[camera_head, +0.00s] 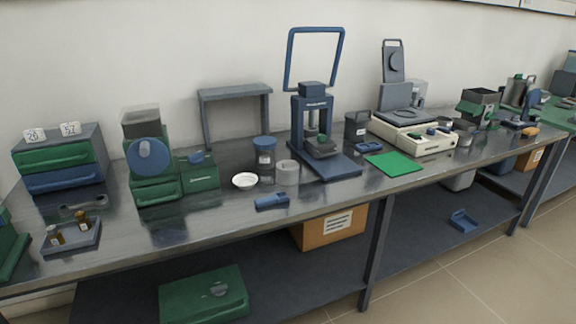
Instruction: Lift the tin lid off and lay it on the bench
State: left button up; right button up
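A long dark bench (218,206) runs across the view. A round container with a blue lid (264,142) and a pale label (264,160) stands upright near its middle. A short grey cylindrical tin (287,173) stands just to its right; I cannot tell whether its top is a lid. A dark container (357,125) with a pale label stands farther right, behind a small blue item. I cannot tell which of these is the task's tin. No lid lies clearly apart on the bench. Neither of my grippers is in view.
A white dish (245,181) and a blue item (271,202) lie near the tins. A blue press (326,165) stands to their right, a green mat (393,163) beyond it. A green-and-blue machine (150,165) stands left. Bare bench shows at front left of the dish.

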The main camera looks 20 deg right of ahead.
aim_at(286, 167)
jog(key=i+l+u, duration=0.15)
jog(key=l, duration=0.25)
jog(key=i+l+u, duration=0.2)
jog(key=l, duration=0.2)
jog(key=l+u, duration=0.15)
jog(key=l, duration=0.25)
jog(key=i+l+u, duration=0.2)
jog(key=l, duration=0.2)
jog(key=k, duration=0.1)
